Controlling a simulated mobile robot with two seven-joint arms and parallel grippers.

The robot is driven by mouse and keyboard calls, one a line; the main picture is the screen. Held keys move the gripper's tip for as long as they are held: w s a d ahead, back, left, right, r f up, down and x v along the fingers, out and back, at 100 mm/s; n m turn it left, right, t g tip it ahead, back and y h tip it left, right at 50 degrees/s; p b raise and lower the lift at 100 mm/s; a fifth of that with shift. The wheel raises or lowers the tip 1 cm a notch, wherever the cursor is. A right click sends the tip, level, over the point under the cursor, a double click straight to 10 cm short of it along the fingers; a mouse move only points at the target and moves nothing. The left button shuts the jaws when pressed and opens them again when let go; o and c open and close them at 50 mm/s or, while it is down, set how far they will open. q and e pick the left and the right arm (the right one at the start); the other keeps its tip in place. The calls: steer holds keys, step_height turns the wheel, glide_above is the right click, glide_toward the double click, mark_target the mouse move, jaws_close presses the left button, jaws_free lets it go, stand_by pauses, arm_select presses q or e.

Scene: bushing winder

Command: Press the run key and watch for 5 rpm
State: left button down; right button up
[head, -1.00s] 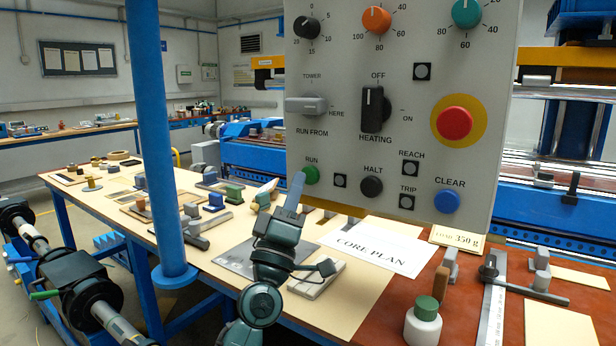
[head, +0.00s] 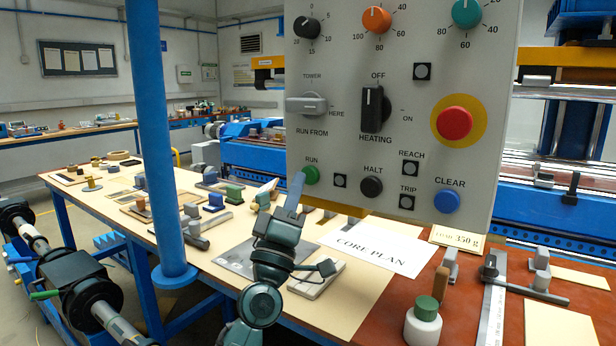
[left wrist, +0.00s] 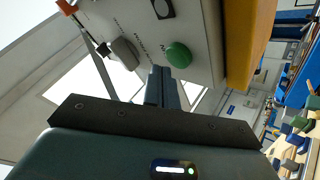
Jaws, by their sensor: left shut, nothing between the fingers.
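The grey control panel (head: 400,140) hangs in the middle of the head view. The green key also shows in the left wrist view (left wrist: 178,55). My left gripper (head: 298,180) is shut and empty, its fingertips at the left edge of the RUN key. In the left wrist view the shut fingers (left wrist: 163,78) point at the key's lower edge. I cannot tell whether they touch or press it. No rpm readout can be made out. My right gripper is not in view.
A blue post (head: 157,130) stands left of the panel. Below is a table with a CORE PLAN sheet (head: 376,246), small parts and a white bottle with a green cap (head: 423,322). The red EMERGENCY-style button (head: 454,123) and blue CLEAR key (head: 447,201) are on the panel's right.

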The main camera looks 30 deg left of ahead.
arm_select(q)
steer(key=shift+w, duration=0.2)
steer(key=shift+w, duration=0.25)
